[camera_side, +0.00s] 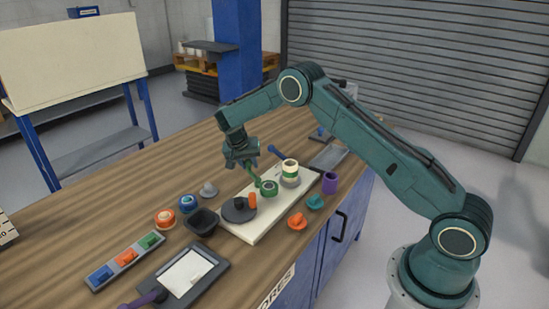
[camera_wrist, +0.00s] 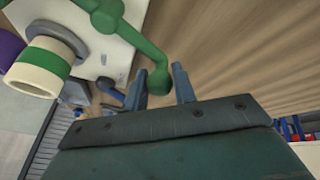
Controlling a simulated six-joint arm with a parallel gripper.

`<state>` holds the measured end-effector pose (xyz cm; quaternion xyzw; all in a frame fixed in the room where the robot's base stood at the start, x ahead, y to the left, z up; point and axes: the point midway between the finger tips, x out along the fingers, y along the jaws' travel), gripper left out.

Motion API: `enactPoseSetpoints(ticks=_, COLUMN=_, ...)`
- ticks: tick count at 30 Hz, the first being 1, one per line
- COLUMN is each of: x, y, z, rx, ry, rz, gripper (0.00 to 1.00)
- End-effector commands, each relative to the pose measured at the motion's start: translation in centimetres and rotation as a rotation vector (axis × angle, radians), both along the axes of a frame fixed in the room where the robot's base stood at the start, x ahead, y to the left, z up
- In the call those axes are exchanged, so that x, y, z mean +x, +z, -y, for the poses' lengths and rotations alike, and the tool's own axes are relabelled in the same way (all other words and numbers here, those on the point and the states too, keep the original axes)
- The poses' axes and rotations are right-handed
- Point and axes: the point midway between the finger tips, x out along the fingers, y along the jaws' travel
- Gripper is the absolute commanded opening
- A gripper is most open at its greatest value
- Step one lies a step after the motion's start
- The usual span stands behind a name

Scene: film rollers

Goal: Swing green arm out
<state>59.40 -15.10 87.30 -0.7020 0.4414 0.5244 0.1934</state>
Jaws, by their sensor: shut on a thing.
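The green arm (camera_side: 253,177) runs from a round green hub (camera_side: 268,188) on a pale board (camera_side: 259,222). In the wrist view the green arm (camera_wrist: 146,48) ends in a rounded knob (camera_wrist: 158,82). My gripper (camera_side: 245,163) is at that outer end, over the far edge of the board. In the wrist view the knob lies between the two fingers of my gripper (camera_wrist: 160,84), which is shut on it. A cream roller with a green band (camera_side: 290,168) stands upright on a grey base beside the hub; it also shows in the wrist view (camera_wrist: 40,68).
A dark disc with an orange knob (camera_side: 233,211) is on the near part of the board. A blue lever (camera_side: 277,151) is at its far end. Bare wood lies left of my gripper.

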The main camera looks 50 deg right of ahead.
Motion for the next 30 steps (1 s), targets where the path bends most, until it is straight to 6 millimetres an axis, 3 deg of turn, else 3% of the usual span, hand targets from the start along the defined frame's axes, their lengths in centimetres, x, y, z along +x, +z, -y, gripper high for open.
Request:
enactPoseSetpoints(ticks=8, x=-0.1, y=0.0, z=0.2, rx=-0.002, ry=-0.009, rz=0.000, gripper=0.00)
enactPoseSetpoints(ticks=9, x=-0.1, y=0.0, z=0.2, rx=-0.002, ry=-0.009, rz=0.000, gripper=0.29)
enactPoseSetpoints(ticks=12, x=-0.1, y=0.0, z=0.2, rx=-0.002, ry=-0.008, rz=0.000, gripper=0.47)
enactPoseSetpoints(ticks=23, x=0.0, y=0.1, z=0.0, rx=-0.001, ry=-0.003, rz=0.000, gripper=0.47)
enactPoseSetpoints(ticks=30, x=-0.1, y=1.5, z=-0.6, rx=-0.001, ry=-0.002, rz=0.001, gripper=0.47)
